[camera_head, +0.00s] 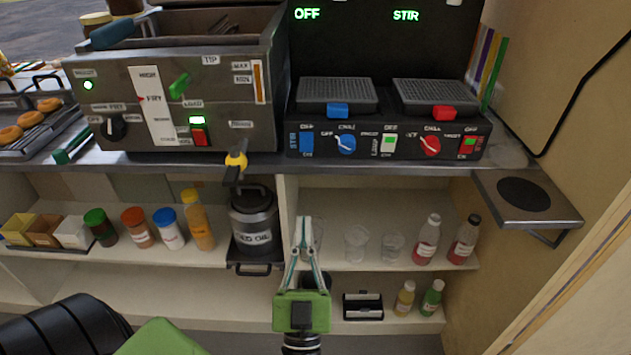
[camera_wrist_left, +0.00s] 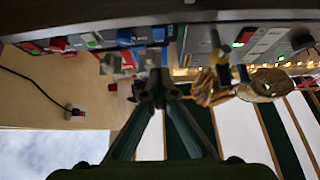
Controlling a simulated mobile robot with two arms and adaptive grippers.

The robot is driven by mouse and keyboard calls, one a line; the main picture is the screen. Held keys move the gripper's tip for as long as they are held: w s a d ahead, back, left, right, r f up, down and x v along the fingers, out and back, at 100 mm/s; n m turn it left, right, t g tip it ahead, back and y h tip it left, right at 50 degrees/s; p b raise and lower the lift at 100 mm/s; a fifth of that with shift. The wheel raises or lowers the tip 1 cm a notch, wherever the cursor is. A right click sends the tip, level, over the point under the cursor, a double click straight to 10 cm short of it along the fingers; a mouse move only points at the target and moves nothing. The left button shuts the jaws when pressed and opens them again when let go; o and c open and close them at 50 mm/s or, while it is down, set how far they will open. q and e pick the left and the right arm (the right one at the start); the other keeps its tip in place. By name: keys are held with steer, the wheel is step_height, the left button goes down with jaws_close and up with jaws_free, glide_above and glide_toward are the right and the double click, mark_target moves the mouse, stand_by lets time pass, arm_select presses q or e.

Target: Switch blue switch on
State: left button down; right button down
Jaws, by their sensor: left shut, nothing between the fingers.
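The blue switch (camera_head: 306,141) is a rocker at the left end of the dark control panel, under the left grey grille. A blue knob (camera_head: 346,143) sits just to its right. My left gripper (camera_head: 304,220) is shut and empty, fingertips pointing up, in front of the shelves and below the counter edge. It is apart from the switch. In the left wrist view the switch (camera_wrist_left: 158,34) shows near the top, beyond the closed fingertips (camera_wrist_left: 157,82). Which way the rocker is tipped is too small to tell. My right gripper is not in view.
A red knob (camera_head: 430,145) and a red switch (camera_head: 468,145) are farther right on the panel. A display (camera_head: 385,45) reads OFF and STIR. A fryer (camera_head: 180,95) stands left, with a yellow-black tap (camera_head: 235,162). The counter edge (camera_head: 390,169) overhangs shelves holding bottles and cups.

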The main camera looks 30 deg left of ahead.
mark_target(307, 151)
arm_select(q)
steer(key=shift+w+a, duration=0.1)
